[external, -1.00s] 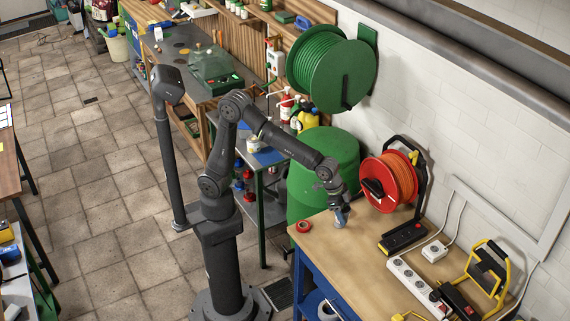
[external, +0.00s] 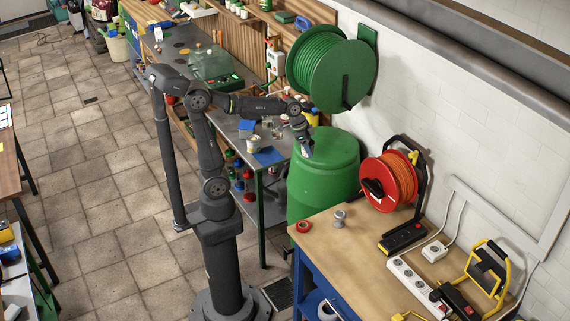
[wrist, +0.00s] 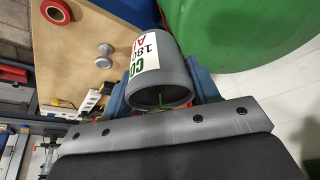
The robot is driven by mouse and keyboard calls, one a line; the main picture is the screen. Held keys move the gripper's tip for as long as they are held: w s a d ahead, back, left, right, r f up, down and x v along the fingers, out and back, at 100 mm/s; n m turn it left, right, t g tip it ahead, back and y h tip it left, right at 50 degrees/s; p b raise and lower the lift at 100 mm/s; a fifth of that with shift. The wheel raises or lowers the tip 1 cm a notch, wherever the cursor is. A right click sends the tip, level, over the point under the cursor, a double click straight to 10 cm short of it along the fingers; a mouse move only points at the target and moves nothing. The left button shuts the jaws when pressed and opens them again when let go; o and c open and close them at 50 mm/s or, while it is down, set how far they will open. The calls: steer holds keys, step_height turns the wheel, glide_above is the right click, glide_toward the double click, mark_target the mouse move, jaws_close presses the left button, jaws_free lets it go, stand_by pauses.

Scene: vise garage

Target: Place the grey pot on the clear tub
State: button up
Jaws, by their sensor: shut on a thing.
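My gripper (external: 305,143) is raised in front of the green barrel, above and beyond the wooden bench. It is shut on the grey pot (wrist: 180,80), a grey cylinder with a white label, held between its blue fingers in the wrist view. In the external view the pot is small and mostly hidden by the gripper. A small pale tub (external: 253,145) stands on the metal cart, left of my gripper. It may be the clear tub; its clearness is hard to tell.
The green barrel (external: 323,175) stands below my gripper. The wooden bench (external: 365,245) holds a grey spool-like piece (external: 339,218), a red ring (external: 303,226) and an orange cable reel (external: 388,180). A blue item (external: 269,155) lies beside the pale tub. A green hose reel (external: 335,72) hangs above.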

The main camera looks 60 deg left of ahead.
steer(key=w+a+f+n+y, duration=0.1)
steer(key=a+f+n, duration=0.3)
steer(key=a, duration=1)
steer(key=n+y, duration=0.5)
steer(key=n, duration=0.7)
glide_above(248, 122)
steer(key=d, duration=0.2)
steer(key=f, duration=0.7)
steer(key=s+f, duration=0.1)
steer(key=f, duration=0.3)
steer(key=shift+a+f, duration=0.15)
steer(key=shift+a, duration=0.1)
steer(key=shift+a+f, duration=0.2)
steer(key=shift+f, duration=1.9)
steer(key=shift+f, duration=0.1)
steer(key=o, duration=1)
steer(key=shift+o, duration=0.2)
